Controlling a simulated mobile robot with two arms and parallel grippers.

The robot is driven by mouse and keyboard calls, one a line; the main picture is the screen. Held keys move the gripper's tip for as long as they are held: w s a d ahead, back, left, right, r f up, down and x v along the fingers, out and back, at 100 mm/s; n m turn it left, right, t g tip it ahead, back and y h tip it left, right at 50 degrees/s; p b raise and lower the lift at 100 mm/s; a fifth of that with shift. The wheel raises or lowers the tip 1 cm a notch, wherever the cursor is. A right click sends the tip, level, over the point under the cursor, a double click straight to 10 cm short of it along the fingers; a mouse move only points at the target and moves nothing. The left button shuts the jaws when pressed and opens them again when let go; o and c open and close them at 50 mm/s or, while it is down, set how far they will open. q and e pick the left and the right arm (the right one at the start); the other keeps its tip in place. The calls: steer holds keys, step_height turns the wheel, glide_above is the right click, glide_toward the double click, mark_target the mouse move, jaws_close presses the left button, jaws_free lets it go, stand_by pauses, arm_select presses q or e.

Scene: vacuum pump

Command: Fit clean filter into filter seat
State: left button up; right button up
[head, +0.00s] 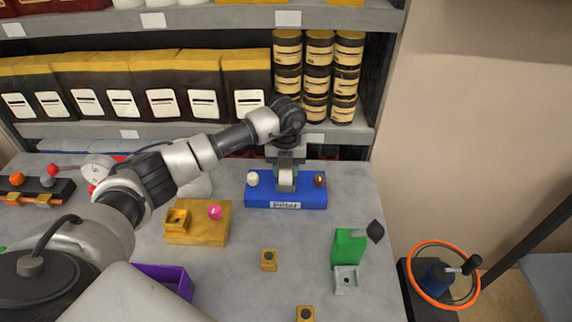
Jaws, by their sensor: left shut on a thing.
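My left gripper (286,171) points down over the middle of the blue block (259,200) labelled "Filter". It is shut on a pale, whitish piece (285,181), which looks like the clean filter. The fingers partly hide this piece, and I cannot tell whether it touches the block or sits in a seat there. A small cream round piece (253,178) stands on the block's left end, and a dark brown one (319,180) on its right end. My right gripper is out of view.
A yellow block (203,235) with a pink knob (214,212) stands front left of the blue block. A purple tray (173,280), small yellow blocks (269,260) and a green block (347,247) are nearer. Shelves with bags and jars (317,80) rise behind.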

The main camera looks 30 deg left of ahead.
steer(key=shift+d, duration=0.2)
arm_select(q)
steer(key=shift+f, duration=0.2)
steer(key=o, duration=1)
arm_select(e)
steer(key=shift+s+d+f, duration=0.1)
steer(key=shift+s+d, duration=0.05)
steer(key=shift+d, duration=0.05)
arm_select(q)
steer(key=shift+r, duration=0.2)
step_height(320, 180, up, 12)
steer(key=b, duration=0.2)
steer(key=shift+b, duration=0.4)
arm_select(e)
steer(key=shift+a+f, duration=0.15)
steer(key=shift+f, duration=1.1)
arm_select(q)
steer(key=shift+r, duration=0.1)
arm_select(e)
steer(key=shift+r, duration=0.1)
